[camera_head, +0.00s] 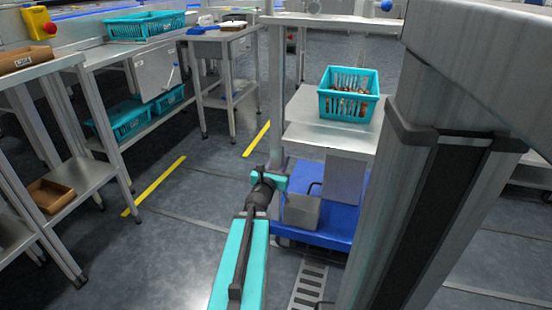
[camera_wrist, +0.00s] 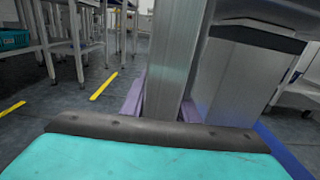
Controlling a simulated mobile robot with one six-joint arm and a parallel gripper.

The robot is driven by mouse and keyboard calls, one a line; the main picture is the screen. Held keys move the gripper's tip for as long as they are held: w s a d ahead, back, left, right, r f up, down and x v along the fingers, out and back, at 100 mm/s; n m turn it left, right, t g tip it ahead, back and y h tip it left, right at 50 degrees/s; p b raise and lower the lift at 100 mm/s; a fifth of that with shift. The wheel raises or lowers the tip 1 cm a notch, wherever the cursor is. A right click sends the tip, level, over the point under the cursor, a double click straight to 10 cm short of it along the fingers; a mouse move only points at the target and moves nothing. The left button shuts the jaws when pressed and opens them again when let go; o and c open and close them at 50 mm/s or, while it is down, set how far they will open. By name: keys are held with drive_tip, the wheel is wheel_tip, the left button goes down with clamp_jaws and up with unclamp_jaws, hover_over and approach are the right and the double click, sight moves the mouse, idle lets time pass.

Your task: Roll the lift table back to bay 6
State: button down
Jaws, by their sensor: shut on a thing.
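The lift table (camera_head: 312,135) stands in the middle of the head view, with a steel top, a blue wheeled base (camera_head: 338,218) and an upright steel post (camera_head: 279,110) at its left side. In the wrist view the post (camera_wrist: 172,60) stands between the two fingers, with the blue base at the right edge. No bay number is readable.
Yellow floor lines (camera_head: 153,186) (camera_head: 257,139) lie to the left. Steel tables (camera_head: 85,175) (camera_head: 228,38) line the left and back, with teal crates (camera_head: 145,26) and a brown tray (camera_head: 51,196). A floor drain grate (camera_head: 308,284) lies in front. Open floor (camera_head: 150,255) lies front left.

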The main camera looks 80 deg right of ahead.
drive_tip(key=s+a+p, duration=0.1)
drive_tip(key=s+p, duration=0.3)
drive_tip(key=s, duration=0.2)
drive_tip(key=shift+s+a, duration=0.15)
drive_tip(key=shift+s, duration=0.2)
drive_tip(key=c, duration=1.3)
unclamp_jaws()
drive_tip(key=shift+a+r+p, duration=0.1)
drive_tip(key=shift+a+p, duration=0.15)
drive_tip(key=shift+p, duration=0.4)
